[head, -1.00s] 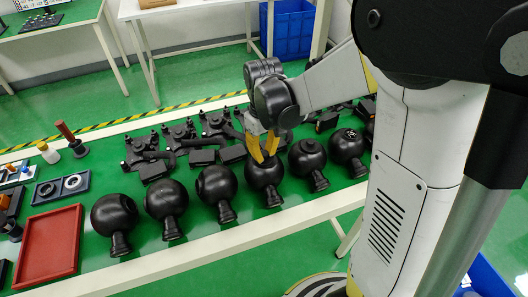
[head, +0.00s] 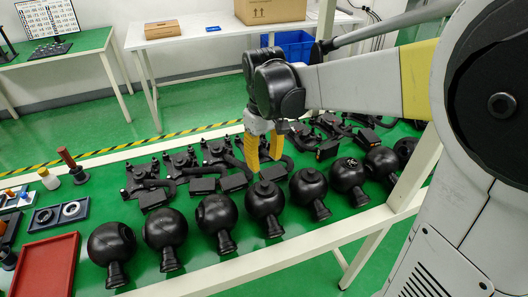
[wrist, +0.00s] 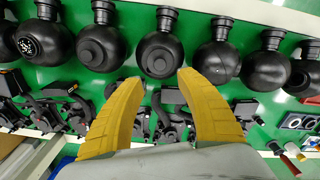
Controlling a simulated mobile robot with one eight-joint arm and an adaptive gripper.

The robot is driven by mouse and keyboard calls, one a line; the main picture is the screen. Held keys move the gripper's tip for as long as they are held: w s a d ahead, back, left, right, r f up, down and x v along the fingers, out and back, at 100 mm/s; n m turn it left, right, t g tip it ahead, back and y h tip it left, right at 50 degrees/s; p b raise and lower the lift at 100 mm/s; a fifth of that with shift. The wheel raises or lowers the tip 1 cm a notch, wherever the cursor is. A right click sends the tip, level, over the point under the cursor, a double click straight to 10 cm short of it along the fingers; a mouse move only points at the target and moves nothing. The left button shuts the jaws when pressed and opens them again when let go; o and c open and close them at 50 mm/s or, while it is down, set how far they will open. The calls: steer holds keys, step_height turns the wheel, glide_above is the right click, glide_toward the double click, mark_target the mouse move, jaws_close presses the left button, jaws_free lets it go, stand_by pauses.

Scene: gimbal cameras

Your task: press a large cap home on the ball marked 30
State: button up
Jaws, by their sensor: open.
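Several black balls with necks stand in a row along the bench front. One ball (head: 348,176) carries a white mark on top, also in the wrist view (wrist: 36,44); I cannot read it as a number. The ball nearest my gripper (head: 265,202) has a raised round disc on top, seen between the fingertips in the wrist view (wrist: 159,58). The ball beside it (head: 308,188) has a similar disc. No number is readable on any ball. My gripper (head: 264,158), with yellow fingers, is open and empty, above and behind the row. I cannot identify a loose large cap.
Black mechanical parts (head: 160,180) fill the bench behind the balls. A red tray (head: 47,272) and a dark tray with rings (head: 42,220) lie at the left. Bottles and small tools stand near the left end. A white table (head: 190,35) stands beyond the aisle.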

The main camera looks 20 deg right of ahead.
steer(key=shift+r, duration=1.3)
steer(key=s+m+t, duration=0.3)
steer(key=s+t, duration=0.4)
steer(key=s, duration=0.5)
steer(key=shift+s+r+m, duration=0.3)
steer(key=shift+s+r, duration=0.05)
steer(key=shift+s, duration=0.05)
